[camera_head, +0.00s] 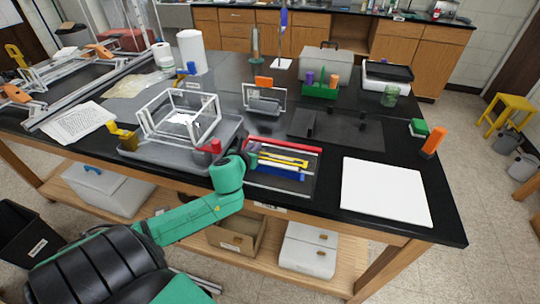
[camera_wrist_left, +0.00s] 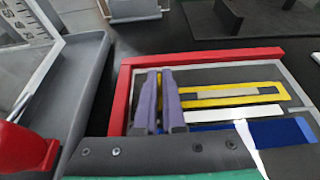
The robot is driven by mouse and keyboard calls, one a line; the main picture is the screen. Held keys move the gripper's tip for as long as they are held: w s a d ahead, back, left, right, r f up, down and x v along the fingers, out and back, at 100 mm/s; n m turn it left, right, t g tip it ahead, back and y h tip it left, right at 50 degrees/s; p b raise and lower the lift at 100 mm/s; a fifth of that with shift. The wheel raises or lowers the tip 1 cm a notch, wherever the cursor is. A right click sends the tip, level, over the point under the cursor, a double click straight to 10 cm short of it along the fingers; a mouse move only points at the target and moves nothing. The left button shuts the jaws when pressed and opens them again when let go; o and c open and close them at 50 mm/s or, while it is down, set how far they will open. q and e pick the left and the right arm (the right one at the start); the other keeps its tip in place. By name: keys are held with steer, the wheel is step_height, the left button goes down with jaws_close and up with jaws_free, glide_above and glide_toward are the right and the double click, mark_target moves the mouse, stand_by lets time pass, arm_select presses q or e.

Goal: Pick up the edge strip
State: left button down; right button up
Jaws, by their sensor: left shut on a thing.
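Several long strips lie in a dark, red-edged tray at the front middle of the bench. A yellow strip (camera_head: 285,161) with a grey inner band also shows in the left wrist view (camera_wrist_left: 235,94). A white strip (camera_wrist_left: 215,116) and a blue strip (camera_wrist_left: 275,132) lie in front of it. My left gripper (camera_head: 252,150) is at the tray's left end. In the left wrist view its purple fingers (camera_wrist_left: 160,97) are close together, shut on the left end of the yellow strip; the contact itself is mostly hidden. My right gripper is out of view.
A grey tray (camera_head: 150,160) with a white frame (camera_head: 182,108) stands left of my left gripper. A red block (camera_wrist_left: 25,150) is close beside it. A white board (camera_head: 386,190) lies to the right. A dark plate (camera_head: 350,132) lies behind the strips.

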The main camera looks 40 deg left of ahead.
arm_select(q)
steer(key=shift+r, duration=0.1)
step_height(320, 180, up, 20)
steer(key=p, duration=0.3)
steer(key=shift+r+p, duration=0.2)
steer(key=shift+p, duration=0.1)
steer(key=shift+r+p, duration=0.45)
steer(key=shift+p, duration=0.1)
steer(key=shift+r+p, duration=0.6)
steer(key=shift+p, duration=0.15)
step_height(320, 180, up, 8)
steer(key=p, duration=0.9)
